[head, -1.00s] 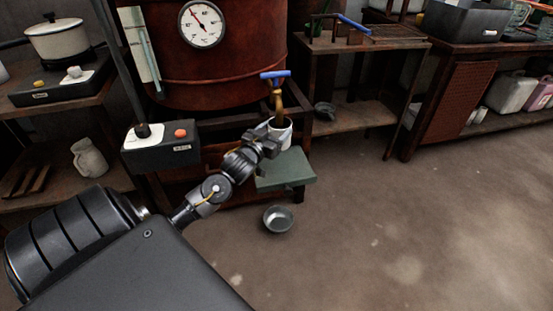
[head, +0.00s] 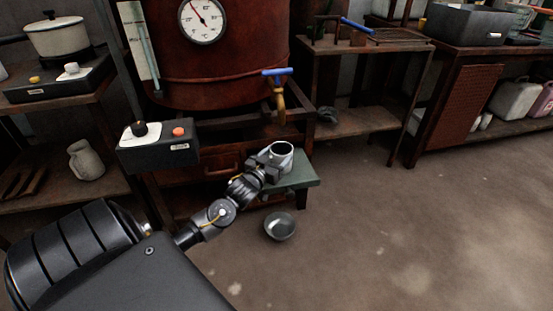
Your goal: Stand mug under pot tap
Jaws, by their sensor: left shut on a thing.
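The pot (head: 215,62) is a large rust-red vat with a dial gauge. Its brass tap (head: 279,98) with a blue handle sticks out at the lower right of the vat. My left gripper (head: 266,166) is shut on a pale grey mug (head: 283,158). The mug is upright with its dark opening facing up, below the tap spout with a visible gap. It is over or on a small green stand (head: 303,175); I cannot tell whether its base touches, as the gripper hides part of it. My right gripper is not in view.
A metal bowl (head: 280,226) lies on the floor in front of the stand. A black control box (head: 158,147) with an orange button is left of my gripper. A wooden shelf unit (head: 362,120) stands to the right. The floor at right is clear.

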